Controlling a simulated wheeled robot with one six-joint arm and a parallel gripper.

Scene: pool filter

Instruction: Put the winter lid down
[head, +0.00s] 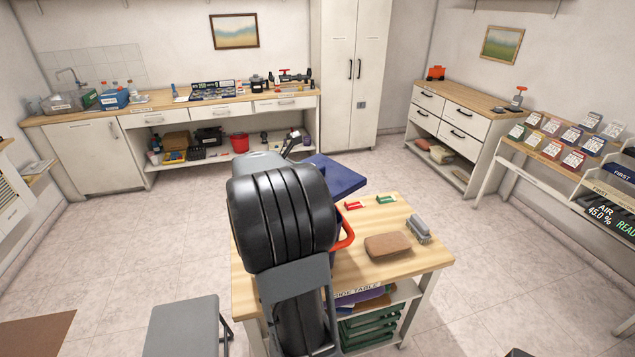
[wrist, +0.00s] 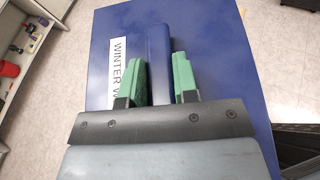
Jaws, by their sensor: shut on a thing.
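The winter lid is a dark blue flat panel (wrist: 215,50) with a raised blue bar handle (wrist: 159,60) and a white label reading "WINTER W", the rest hidden. My gripper (wrist: 160,80) has green-padded fingers on either side of the bar, shut on it. In the head view the lid (head: 336,176) shows beyond the far edge of the side table (head: 425,258), tilted and held in the air. My arm hides its left part, and my gripper is mostly hidden there.
A grey stool (head: 183,327) stands left. The floor between side table and back counter (head: 150,105) is clear.

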